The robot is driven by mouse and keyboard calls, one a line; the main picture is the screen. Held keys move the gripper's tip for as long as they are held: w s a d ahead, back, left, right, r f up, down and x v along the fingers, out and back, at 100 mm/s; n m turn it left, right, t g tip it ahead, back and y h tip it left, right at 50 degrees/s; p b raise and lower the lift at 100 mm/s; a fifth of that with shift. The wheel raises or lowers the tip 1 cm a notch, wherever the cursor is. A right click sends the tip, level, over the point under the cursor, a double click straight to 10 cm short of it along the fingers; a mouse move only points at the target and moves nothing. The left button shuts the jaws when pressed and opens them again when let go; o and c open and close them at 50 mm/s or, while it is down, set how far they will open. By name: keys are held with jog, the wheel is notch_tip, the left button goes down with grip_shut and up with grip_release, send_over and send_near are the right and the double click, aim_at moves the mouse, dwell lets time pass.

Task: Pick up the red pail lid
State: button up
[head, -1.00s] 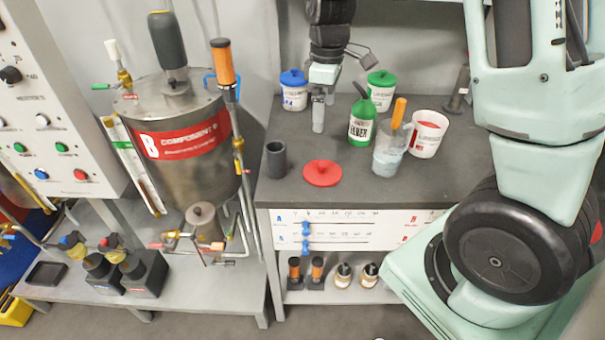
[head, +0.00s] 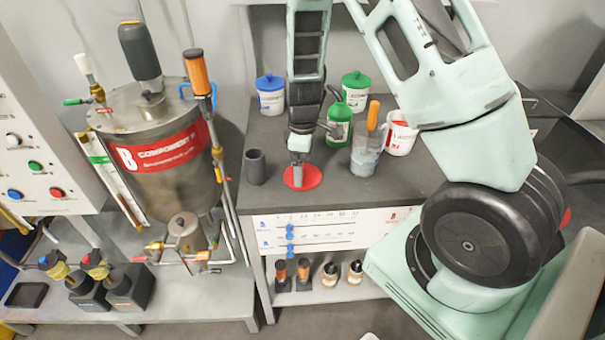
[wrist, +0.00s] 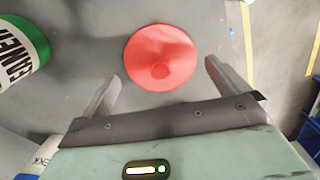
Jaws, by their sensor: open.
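The red pail lid (head: 311,177) is a flat round disc lying on the dark grey bench top. The open red-and-white pail (head: 401,138) stands at the right of the bench.
A dark grey cup (head: 255,167) stands left of the lid. A green cleaner bottle (head: 339,122) and a clear beaker with an orange-handled tool (head: 365,155) stand to its right. Blue-lidded (head: 271,98) and green-lidded (head: 356,90) pails are behind. A steel tank (head: 165,150) is at left.

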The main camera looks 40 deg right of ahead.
jog(key=shift+f, duration=1.25)
jog(key=c, duration=0.7)
jog(key=shift+r, duration=0.15)
